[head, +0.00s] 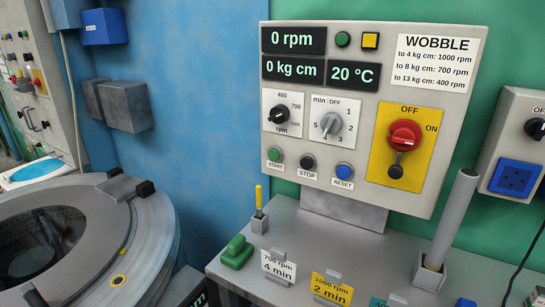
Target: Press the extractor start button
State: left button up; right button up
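The displays read 0 rpm (293,39), 0 kg cm (292,70) and 20 °C (352,75). Above the buttons are a black rpm knob (279,114) and a grey minute knob (331,122). A red rotary switch (404,135) sits on a yellow OFF/ON plate. Neither gripper is in view.
A grey counter (300,239) below the panel holds a green block (237,251), a yellow-handled tool (259,207), cards marked 700 rpm 4 min (279,266) and 1000 rpm 2 min (331,289), and a tilted grey rod (455,215). A round grey drum machine (85,240) stands left.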

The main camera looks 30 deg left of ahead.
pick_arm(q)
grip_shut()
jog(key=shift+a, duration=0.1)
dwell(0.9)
